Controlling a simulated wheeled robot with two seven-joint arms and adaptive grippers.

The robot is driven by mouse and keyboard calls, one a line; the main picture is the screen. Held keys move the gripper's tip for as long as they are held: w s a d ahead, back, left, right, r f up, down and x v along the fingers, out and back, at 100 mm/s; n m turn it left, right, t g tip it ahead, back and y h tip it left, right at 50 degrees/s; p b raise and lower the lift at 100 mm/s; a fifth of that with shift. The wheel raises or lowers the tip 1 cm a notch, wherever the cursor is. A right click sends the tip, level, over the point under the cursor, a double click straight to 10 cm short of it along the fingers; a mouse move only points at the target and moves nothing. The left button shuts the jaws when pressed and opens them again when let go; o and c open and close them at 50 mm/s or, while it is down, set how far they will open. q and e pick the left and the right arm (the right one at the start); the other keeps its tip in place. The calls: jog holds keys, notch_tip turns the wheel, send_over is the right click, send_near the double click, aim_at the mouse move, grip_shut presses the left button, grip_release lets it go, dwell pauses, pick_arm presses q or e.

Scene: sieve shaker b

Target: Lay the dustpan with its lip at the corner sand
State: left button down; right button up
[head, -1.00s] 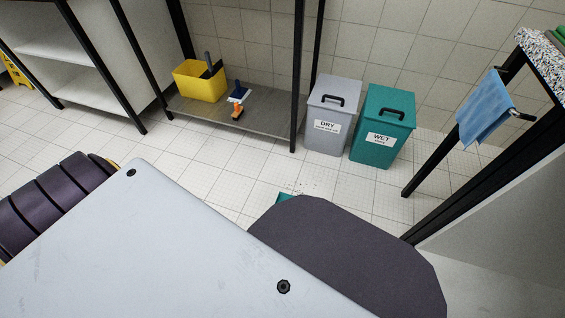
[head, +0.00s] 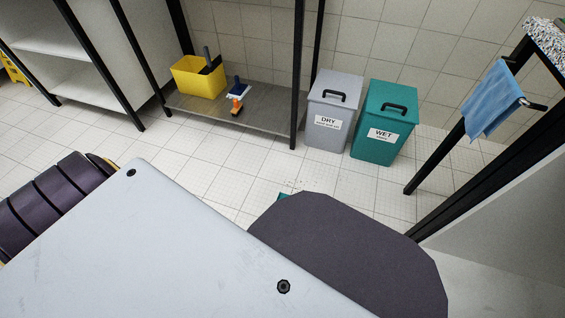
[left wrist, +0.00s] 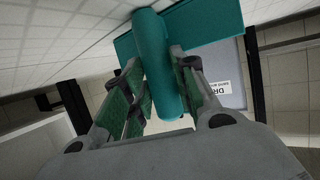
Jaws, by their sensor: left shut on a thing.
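The teal dustpan (left wrist: 208,28) fills the top of the left wrist view, its round handle running down between the fingers of my left gripper (left wrist: 156,62). My left gripper is shut on this handle. In the head view only a small teal bit of the dustpan (head: 283,196) shows past my own dark body part, so its lip is hidden there. A few specks of sand (head: 296,184) lie on the white floor tiles just beyond that teal bit. I cannot tell whether the dustpan touches the floor. My right gripper is not in view.
A grey DRY bin (head: 334,108) and a teal WET bin (head: 384,122) stand against the wall. A low shelf (head: 263,117) holds a yellow tub (head: 198,80) and a brush (head: 236,100). A blue cloth (head: 489,100) hangs at the right. Floor before the bins is clear.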

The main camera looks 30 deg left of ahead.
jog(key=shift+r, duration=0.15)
pick_arm(q)
jog(key=c, duration=1.1)
grip_release()
jog(key=shift+f, duration=0.1)
jog(key=shift+c, duration=0.2)
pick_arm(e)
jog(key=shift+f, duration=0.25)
pick_arm(q)
jog(key=shift+p+v, duration=0.6)
jog(key=shift+v, duration=0.45)
jog(key=shift+p+v, duration=0.6)
jog(key=shift+v, duration=0.65)
jog(key=p+v, duration=0.3)
jog(key=v, duration=0.4)
jog(key=shift+s, duration=0.2)
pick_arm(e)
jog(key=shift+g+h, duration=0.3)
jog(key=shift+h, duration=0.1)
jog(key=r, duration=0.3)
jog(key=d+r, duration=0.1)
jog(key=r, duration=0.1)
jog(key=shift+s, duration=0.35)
